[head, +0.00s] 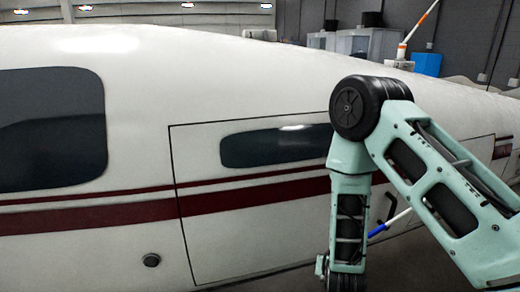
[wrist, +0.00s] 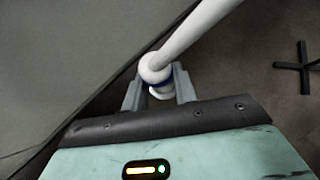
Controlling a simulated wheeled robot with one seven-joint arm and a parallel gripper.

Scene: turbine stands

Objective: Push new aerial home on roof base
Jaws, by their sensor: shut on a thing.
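My gripper (wrist: 160,84) is shut on a white aerial (wrist: 195,30) in the wrist view. The fingers hold it at its thick end, by a dark blue band, and the rod slants up to the right. In the head view part of a white rod with a blue end (head: 398,217) shows beside my arm, low against the aircraft's side; my gripper's jaws are not visible there. A white and orange aerial (head: 420,27) stands tilted on the roof at the upper right, on a small base (head: 402,50). I cannot make out an empty roof base.
The white aircraft fuselage (head: 230,80) with maroon stripes fills most of the head view. Bins and a blue box (head: 427,64) stand behind it. In the wrist view a large grey surface (wrist: 60,60) lies close on the left, and a dark stand foot (wrist: 303,67) is on the floor at right.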

